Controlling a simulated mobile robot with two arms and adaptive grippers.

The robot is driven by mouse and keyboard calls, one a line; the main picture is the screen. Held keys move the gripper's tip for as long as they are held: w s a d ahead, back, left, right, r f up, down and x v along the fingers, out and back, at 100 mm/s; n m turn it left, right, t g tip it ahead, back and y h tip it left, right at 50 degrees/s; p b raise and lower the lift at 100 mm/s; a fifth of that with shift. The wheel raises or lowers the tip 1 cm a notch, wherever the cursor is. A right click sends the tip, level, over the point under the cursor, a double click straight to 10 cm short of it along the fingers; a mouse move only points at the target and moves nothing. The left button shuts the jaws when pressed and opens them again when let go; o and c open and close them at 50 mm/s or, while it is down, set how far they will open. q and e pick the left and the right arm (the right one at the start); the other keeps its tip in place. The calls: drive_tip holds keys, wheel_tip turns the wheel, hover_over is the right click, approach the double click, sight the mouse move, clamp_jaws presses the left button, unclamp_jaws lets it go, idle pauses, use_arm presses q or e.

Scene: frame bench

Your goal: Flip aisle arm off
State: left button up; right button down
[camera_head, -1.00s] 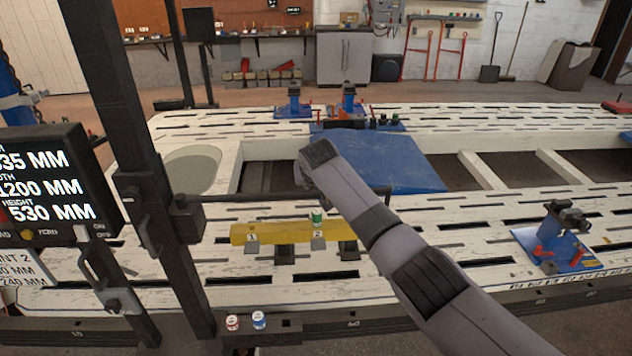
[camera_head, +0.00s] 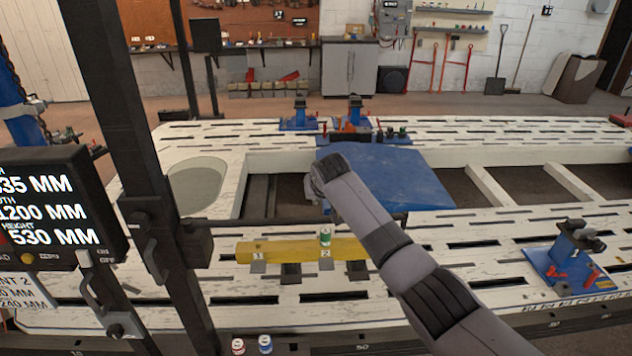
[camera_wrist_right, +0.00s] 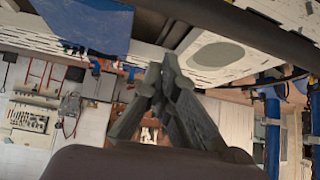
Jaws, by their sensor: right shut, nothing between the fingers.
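A black display (camera_head: 45,205) with large white figures, one reading 530 MM, stands at the left in the head view. Small ON and OFF labels (camera_head: 103,254) sit at its lower right corner. A grey lever handle (camera_head: 92,287) hangs below them, and another handle (camera_head: 152,253) is on the dark post (camera_head: 130,130). A thin dark horizontal bar (camera_head: 290,223) runs right from the post. No label tells which part is the aisle arm. My right arm crosses the head view over the bench. Its gripper (camera_wrist_right: 162,70) shows in the wrist view, shut and empty. My left gripper is not seen.
The white slotted bench (camera_head: 480,240) fills the middle. A blue plate (camera_head: 390,180) lies behind my right arm. A blue clamp stand (camera_head: 572,260) is at the right. Two small cans (camera_head: 251,345) stand in front.

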drive_tip(key=b+v, duration=0.1)
drive_tip(key=v, duration=0.6)
drive_tip(key=shift+s+d+f, duration=0.1)
drive_tip(key=shift+d, duration=0.05)
drive_tip(key=shift+s+r+b, duration=0.25)
drive_tip(key=shift+r+b, duration=0.05)
drive_tip(key=shift+b, duration=0.1)
drive_tip(key=shift+s+r, duration=0.2)
drive_tip(key=shift+r, duration=0.1)
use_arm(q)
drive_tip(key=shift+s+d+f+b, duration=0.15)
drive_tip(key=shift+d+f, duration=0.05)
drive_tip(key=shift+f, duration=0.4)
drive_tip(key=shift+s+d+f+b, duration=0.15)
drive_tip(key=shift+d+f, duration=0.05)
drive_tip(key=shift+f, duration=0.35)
use_arm(e)
drive_tip(key=shift+v, duration=1.2)
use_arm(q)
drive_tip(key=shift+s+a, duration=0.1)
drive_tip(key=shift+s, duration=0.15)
use_arm(e)
drive_tip(key=shift+w, duration=0.1)
